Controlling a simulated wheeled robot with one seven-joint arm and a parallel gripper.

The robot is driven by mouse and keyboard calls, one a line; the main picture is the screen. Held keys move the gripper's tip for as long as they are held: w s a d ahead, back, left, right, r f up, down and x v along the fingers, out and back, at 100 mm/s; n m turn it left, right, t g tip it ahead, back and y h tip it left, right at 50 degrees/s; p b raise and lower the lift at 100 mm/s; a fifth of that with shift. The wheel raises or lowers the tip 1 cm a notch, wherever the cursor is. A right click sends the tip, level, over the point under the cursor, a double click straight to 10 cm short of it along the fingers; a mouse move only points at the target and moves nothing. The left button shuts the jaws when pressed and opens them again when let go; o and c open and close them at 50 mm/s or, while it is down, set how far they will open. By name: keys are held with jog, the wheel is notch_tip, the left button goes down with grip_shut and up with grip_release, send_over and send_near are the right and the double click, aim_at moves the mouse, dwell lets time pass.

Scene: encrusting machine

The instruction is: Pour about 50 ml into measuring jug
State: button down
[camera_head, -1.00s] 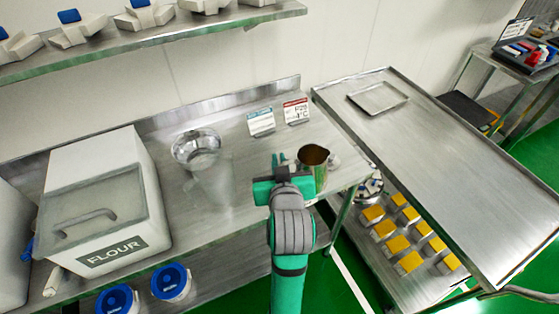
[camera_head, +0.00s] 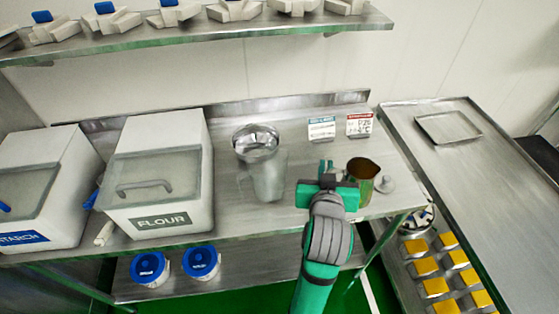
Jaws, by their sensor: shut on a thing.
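A clear measuring jug (camera_head: 269,180) stands on the steel table in the head view, right of the flour bin. A metal pitcher (camera_head: 362,182) with a dark opening is at the right end of the table and looks upright. My green gripper (camera_head: 328,180) is directly left of the pitcher and shut on it, seemingly at its handle side. The fingertips and exact grip are partly hidden by the gripper body. I cannot tell whether the pitcher touches the table. The liquid levels cannot be read.
A shiny metal bowl (camera_head: 256,140) sits behind the jug. The flour bin (camera_head: 158,175) stands to the left. Two small signs (camera_head: 322,128) stand at the back. A small round metal item (camera_head: 386,184) is right of the pitcher. A shelf (camera_head: 200,34) runs above.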

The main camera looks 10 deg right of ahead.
jog(key=w+a+r+n+y, duration=0.1)
jog(key=w+a+r+y, duration=0.1)
jog(key=a, duration=1)
jog(key=w+a+r+n+y, duration=0.2)
jog(key=a+r, duration=0.2)
jog(key=a, duration=0.8)
jog(key=w+a+r+n+y, duration=0.2)
jog(key=a+r+y, duration=0.1)
jog(key=a, duration=0.9)
jog(key=shift+w+a+r, duration=0.1)
jog(key=shift+w+r, duration=0.15)
jog(key=shift+w, duration=0.15)
jog(key=shift+w+d+r+m+y, duration=0.1)
jog(key=shift+d+r+m+y, duration=0.25)
jog(key=shift+d+m+y, duration=0.25)
jog(key=shift+w+d+f+m+y, duration=0.1)
jog(key=shift+d+f+m+y, duration=0.35)
jog(key=shift+d+m, duration=0.2)
jog(key=shift+w+d+r+m+y, duration=0.2)
jog(key=shift+d+r+m+y, duration=0.1)
jog(key=shift+d+m, duration=0.3)
jog(key=shift+w+d+f+m+y, duration=0.1)
jog(key=shift+w+d+m+y, duration=0.1)
jog(key=shift+d+m+y, duration=0.4)
jog(key=shift+w+d+f+m+y, duration=0.15)
jog(key=shift+d+m+y, duration=0.15)
jog(key=shift+d+m, duration=0.55)
jog(key=shift+w+d+r+m+y, duration=0.1)
jog(key=shift+w+d+m+y, duration=0.1)
jog(key=shift+d+m+y, duration=0.4)
